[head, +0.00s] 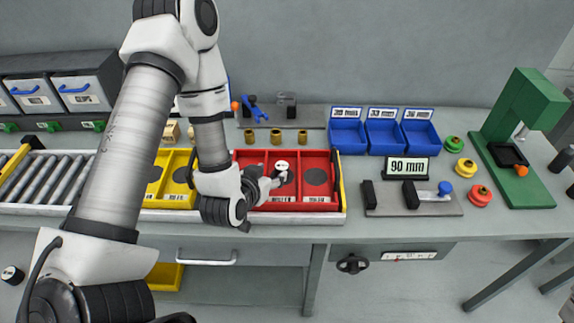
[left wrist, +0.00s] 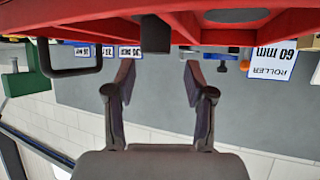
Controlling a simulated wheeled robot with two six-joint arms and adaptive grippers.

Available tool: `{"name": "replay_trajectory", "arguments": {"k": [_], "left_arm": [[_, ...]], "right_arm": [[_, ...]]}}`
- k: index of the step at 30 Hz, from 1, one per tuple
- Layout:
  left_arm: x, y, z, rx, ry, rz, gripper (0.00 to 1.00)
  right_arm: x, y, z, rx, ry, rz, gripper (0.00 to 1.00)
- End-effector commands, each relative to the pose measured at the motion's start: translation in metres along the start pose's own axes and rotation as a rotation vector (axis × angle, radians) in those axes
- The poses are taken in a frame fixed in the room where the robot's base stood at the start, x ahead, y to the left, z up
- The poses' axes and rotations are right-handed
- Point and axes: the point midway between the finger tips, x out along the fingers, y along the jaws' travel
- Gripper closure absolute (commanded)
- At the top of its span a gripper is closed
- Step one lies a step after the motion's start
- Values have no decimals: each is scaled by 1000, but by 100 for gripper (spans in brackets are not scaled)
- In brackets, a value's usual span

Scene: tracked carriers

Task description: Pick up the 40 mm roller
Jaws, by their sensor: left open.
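A small roller with a white, marked top (head: 281,166) shows at my left gripper (head: 276,180), over the red carrier (head: 318,200). Its marking is too small to read, so I cannot tell whether it is the 40 mm one. The gripper partly hides it. In the left wrist view my left gripper (left wrist: 158,92) has its fingers apart, with nothing clearly held between them. That view is upside down, with the red carrier (left wrist: 200,27) along the top and a tag (left wrist: 271,62) reading ROLLER 60 mm. A dark block (left wrist: 155,34) shows beyond the fingers. My right gripper is not in view.
A yellow carrier (head: 171,199) stands left of the red one, beside a roller conveyor (head: 45,177). Blue bins (head: 384,135), a 90 mm sign (head: 406,168), a grey fixture (head: 412,207) and a green press (head: 520,110) stand to the right. My arm hides part of the bench.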

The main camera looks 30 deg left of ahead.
Motion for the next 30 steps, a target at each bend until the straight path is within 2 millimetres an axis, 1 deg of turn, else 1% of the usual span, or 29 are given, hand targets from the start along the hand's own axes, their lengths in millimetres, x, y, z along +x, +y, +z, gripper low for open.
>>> {"name": "replay_trajectory", "arguments": {"k": [1, 3, 5, 7, 10, 13, 15, 20, 21, 23, 24, 25, 30], "left_arm": [[10, 0, 7, -1, 5, 0, 46], [14, 0, 5, -1, 4, 0, 46], [17, 1, 2, 1, 1, 1, 46], [24, 2, -3, 3, 0, 1, 46], [43, 4, -5, 4, 0, 2, 46], [59, 4, -3, 1, 0, 1, 46], [64, 4, -2, 0, -1, 1, 46], [65, 4, -1, -1, -2, 1, 46], [65, 4, -1, -1, -2, 1, 53], [65, 4, -1, -1, -1, 1, 74], [65, 4, -1, -1, -1, 1, 89], [65, 4, -1, -1, -1, 1, 99], [65, 4, 0, -1, -2, 1, 99]], "right_arm": [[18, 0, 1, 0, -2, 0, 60], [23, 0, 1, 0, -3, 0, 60], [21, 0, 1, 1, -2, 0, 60], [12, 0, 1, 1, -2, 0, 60], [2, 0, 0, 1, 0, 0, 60], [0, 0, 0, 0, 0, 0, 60], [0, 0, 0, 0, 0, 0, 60], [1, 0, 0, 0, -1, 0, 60], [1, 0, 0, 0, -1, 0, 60], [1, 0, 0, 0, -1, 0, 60], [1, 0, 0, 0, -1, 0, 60], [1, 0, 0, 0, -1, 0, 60], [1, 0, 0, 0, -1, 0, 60]]}}
